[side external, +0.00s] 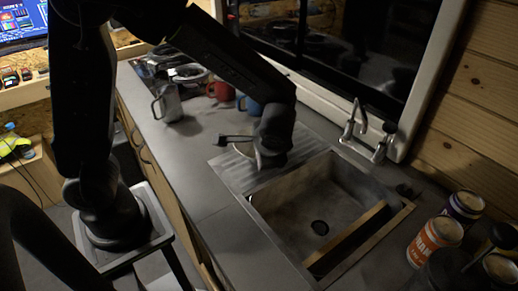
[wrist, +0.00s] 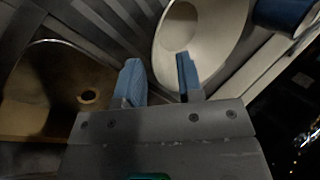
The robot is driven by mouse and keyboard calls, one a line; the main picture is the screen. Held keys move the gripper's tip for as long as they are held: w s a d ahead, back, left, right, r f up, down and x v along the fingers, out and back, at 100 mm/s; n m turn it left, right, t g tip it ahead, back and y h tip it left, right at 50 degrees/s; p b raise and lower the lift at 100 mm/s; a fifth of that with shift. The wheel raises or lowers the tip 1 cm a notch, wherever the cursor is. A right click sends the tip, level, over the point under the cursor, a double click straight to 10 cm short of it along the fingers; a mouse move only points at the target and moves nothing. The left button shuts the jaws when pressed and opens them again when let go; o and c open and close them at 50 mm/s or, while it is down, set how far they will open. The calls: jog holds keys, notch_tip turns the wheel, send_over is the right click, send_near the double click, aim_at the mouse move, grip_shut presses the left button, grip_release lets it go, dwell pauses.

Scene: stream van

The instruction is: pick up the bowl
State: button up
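The bowl (wrist: 226,47) is cream white and lies at the top of the wrist view, cut off by the upper edge. In the side view only a pale part of the bowl (side external: 243,149) shows beside my gripper (side external: 268,160), on the ribbed drainer; the rest is hidden. In the wrist view my gripper (wrist: 158,78) is open, with two blue fingers apart. The right finger overlaps the bowl's inside in the picture, and the left finger is outside its near left rim. I cannot tell whether either finger touches it.
The sink basin (side external: 310,215) is right of the drainer, with a wooden strip (side external: 347,238) across it and a tap (side external: 356,120) behind. A blue mug (side external: 250,106), a red mug (side external: 221,91) and a metal jug (side external: 168,102) stand behind. Cans (side external: 435,240) stand at the right.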

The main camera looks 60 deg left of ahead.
jog(key=shift+x, duration=1.55)
jog(key=shift+d, duration=0.1)
grip_shut()
